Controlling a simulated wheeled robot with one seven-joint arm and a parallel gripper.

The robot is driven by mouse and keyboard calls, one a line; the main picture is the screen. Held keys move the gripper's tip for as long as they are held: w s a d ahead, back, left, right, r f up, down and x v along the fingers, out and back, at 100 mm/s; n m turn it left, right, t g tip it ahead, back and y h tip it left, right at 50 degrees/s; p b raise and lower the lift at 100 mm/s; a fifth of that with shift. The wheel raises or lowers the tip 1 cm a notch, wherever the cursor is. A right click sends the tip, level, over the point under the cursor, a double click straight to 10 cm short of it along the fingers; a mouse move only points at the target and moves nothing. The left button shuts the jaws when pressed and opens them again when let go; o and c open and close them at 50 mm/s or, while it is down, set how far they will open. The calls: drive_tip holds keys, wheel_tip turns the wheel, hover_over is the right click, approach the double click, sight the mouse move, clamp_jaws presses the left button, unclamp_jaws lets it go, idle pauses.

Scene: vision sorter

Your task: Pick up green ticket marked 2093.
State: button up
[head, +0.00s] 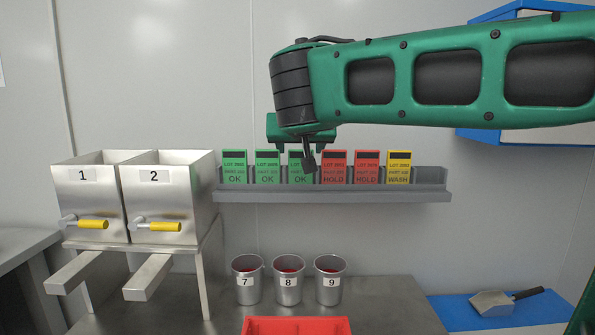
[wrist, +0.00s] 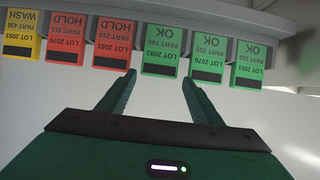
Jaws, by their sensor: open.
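Three green OK tickets stand in a grey wall rack (head: 330,196). The third green ticket from the left (head: 295,178) is partly hidden behind my gripper (head: 309,163) in the head view. In the wrist view, which is upside down, this green ticket (wrist: 161,45) seems to read LOT 2093, though the print is small. My gripper (wrist: 159,79) is open and empty. Its two fingertips lie to either side of that ticket's black-barred end in the picture. I cannot tell whether the fingers are level with it in depth.
Another green ticket (wrist: 209,58) and a red HOLD ticket (wrist: 113,45) flank it closely. A yellow WASH ticket (head: 398,167) is farther right. Below are numbered metal cups (head: 288,284), a red tray (head: 296,326) and steel hoppers (head: 90,205).

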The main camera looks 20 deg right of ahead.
drive_tip(key=shift+x, duration=1.1)
drive_tip(key=c, duration=1.1)
drive_tip(key=shift+r, duration=0.2)
